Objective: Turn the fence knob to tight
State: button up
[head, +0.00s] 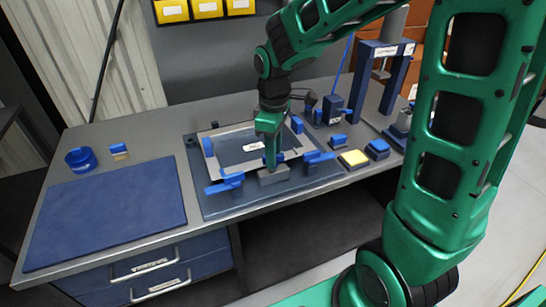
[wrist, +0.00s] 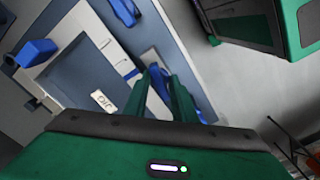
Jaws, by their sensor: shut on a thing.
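My gripper (head: 271,164) reaches down to the front edge of a grey fixture frame on the bench. It is shut on a small blue part, which I take to be the fence knob (wrist: 157,72); the fingers (wrist: 160,84) hide most of it in the wrist view. In the head view only a little blue shows beside the fingers. A grey block (head: 273,178), probably the fence, is right below the fingertips. I cannot read any tight or loose mark, nor the knob's angle.
The frame (head: 227,130) lies on a dark blue plate (head: 215,206). Blue clamps stand close on the left (head: 227,184) and right (head: 318,157). A blue mat (head: 105,215) at left is clear.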

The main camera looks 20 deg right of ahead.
jog(key=shift+s+f+m, duration=0.15)
jog(key=shift+s+m, duration=0.1)
jog(key=shift+m, duration=0.15)
jog(key=shift+o, duration=0.6)
jog(key=m, duration=0.4)
jog(key=shift+s+m, duration=0.1)
jog(key=shift+m, duration=0.2)
jog(key=shift+c, duration=0.2)
jog(key=shift+a, duration=0.1)
grip_shut()
jog(key=shift+a, duration=0.1)
jog(key=shift+w+r, duration=0.2)
jog(key=shift+w, duration=0.1)
jog(key=shift+w, duration=0.1)
